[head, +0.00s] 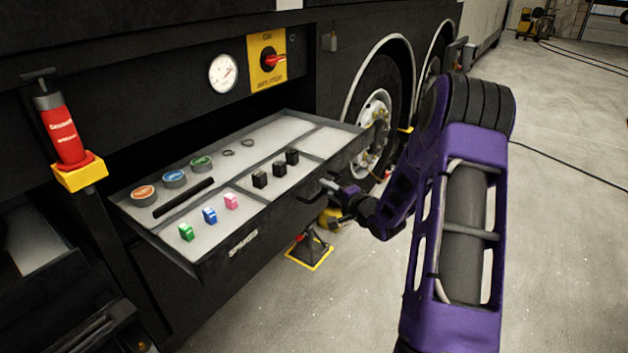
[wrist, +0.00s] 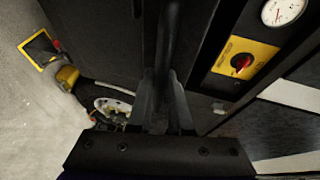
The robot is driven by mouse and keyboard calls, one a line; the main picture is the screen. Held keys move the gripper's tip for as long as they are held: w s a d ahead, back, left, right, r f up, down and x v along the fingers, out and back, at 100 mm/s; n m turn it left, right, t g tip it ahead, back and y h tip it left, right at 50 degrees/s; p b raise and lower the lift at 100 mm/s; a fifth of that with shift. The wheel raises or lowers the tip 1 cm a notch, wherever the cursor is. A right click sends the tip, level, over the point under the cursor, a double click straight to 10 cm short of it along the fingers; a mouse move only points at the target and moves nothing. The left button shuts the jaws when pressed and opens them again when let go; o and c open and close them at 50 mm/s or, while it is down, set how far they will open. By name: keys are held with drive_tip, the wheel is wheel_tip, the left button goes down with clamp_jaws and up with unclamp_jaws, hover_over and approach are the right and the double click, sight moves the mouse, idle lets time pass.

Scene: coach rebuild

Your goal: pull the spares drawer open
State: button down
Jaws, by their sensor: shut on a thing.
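The spares drawer (head: 275,226) stands pulled out from the dark side of the coach, its inside in view and its front marked SPARES. Its dark bar handle (head: 327,184) is at the right part of the front. My gripper (head: 340,191) is shut on this handle, reaching it from the right. In the wrist view the handle (wrist: 171,42) runs up between the fingers of my gripper (wrist: 165,108). The fingers hide part of the grip.
The drawer holds round tins (head: 175,178), small coloured pieces (head: 209,215), black blocks (head: 260,179) and rings. A red cylinder (head: 62,132) on a yellow bracket is at left. A yellow-edged stand (head: 309,249) is on the floor below. Floor at right is mostly clear.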

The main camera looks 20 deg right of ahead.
drive_tip(key=shift+s+d, duration=0.35)
drive_tip(key=shift+s, duration=0.1)
drive_tip(key=c, duration=0.8)
unclamp_jaws()
drive_tip(key=shift+c, duration=0.2)
drive_tip(key=p+v, duration=0.1)
drive_tip(key=v, duration=1.6)
drive_tip(key=shift+s+p, duration=0.15)
drive_tip(key=shift+p, duration=0.15)
